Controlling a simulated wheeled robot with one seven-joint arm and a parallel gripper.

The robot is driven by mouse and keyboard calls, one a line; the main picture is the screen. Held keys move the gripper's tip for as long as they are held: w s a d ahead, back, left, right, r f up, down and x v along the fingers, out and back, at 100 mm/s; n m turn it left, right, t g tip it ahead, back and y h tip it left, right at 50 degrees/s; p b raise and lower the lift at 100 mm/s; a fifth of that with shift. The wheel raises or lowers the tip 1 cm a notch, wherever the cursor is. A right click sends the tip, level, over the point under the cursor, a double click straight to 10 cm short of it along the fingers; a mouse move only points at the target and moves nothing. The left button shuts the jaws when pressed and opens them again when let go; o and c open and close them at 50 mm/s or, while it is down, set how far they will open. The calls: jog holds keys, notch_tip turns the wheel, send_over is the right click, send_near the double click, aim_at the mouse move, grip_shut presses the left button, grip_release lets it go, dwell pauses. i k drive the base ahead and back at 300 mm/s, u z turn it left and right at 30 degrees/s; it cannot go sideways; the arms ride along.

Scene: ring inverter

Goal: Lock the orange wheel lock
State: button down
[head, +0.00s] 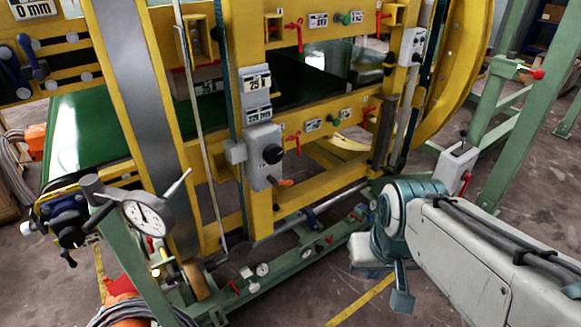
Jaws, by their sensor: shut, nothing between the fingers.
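A small orange handle (285,183) sticks out to the right from the lower part of a grey box (263,155) on the yellow upright. It is the clearest orange lock-like part, but I cannot tell for sure that it is the wheel lock. My arm reaches in from the right, with a teal wrist joint. My gripper (401,298) hangs below this joint, pointing down, shut and empty. It is to the right of and lower in the picture than the orange handle, apart from it. Part of the gripper is hidden by the wrist.
A dial gauge (145,217) stands at the lower left. Red levers (293,143) and green knobs line the yellow frame. A green stand (497,100) with a red-orange handle (537,74) is at the right. A green base rail (250,287) crosses below. Bare floor lies at the bottom middle.

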aim_at(275, 183)
jog(key=k, duration=1.15)
jog(key=u, duration=0.7)
jog(key=i, duration=1.15)
jog(key=z, duration=0.45)
jog(key=i, duration=0.8)
jog(key=z, duration=0.85)
